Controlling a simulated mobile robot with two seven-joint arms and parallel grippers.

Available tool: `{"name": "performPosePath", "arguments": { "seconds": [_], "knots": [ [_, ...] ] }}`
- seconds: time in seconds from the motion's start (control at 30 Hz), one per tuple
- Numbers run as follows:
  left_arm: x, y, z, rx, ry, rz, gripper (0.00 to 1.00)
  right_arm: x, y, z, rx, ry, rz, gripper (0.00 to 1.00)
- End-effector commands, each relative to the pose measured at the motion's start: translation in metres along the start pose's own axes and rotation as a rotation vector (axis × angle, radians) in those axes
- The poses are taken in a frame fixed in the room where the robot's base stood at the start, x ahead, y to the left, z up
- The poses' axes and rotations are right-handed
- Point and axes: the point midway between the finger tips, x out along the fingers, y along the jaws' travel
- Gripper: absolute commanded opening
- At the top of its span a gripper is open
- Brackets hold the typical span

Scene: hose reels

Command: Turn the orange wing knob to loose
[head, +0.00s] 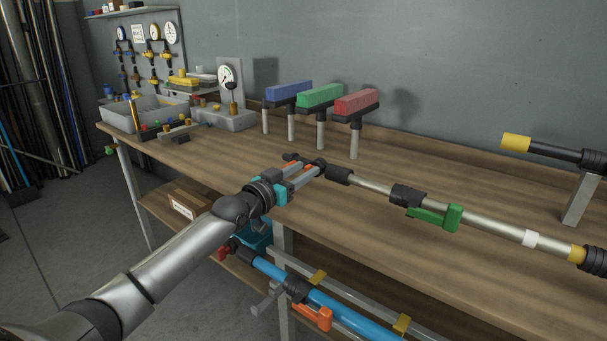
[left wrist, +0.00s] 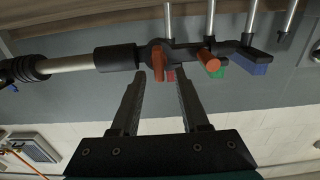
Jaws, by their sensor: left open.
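My left gripper (head: 308,171) is open at the black end fitting (head: 318,163) of a silver pole above the workbench. Small orange parts show by its fingers in the head view, partly hidden by them. In the left wrist view the gripper (left wrist: 161,76) has its fingers spread. One orange wing (left wrist: 158,63) of the knob shows between the fingertips, in front of the black fitting. A second orange piece (left wrist: 208,60) stands just right of the fingers. I cannot tell whether a finger touches the orange part. My right gripper is not in view.
The silver pole carries a green lever (head: 438,215) and runs right. Blue (head: 288,92), green (head: 319,95) and red (head: 356,102) blocks stand on posts behind. A blue pole (head: 355,312) with an orange lever (head: 312,317) lies below the bench. The bench front is bare.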

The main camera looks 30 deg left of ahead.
Motion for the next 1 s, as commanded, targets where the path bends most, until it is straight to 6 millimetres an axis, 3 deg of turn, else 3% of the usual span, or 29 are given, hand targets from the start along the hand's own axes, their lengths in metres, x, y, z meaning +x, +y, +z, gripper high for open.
{"name": "performPosePath", "arguments": {
  "seconds": [0.43,0.83,1.0],
  "knots": [
    [0.0056,0.0004,0.0000,0.000,-0.001,0.001,0.45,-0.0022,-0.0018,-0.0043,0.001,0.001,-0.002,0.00],
    [0.0054,0.0003,0.0001,0.000,-0.001,0.001,0.00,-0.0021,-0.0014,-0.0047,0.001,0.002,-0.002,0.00],
    [0.0053,0.0003,0.0007,0.000,-0.003,0.001,0.00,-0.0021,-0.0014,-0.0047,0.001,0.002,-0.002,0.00]
  ]
}}
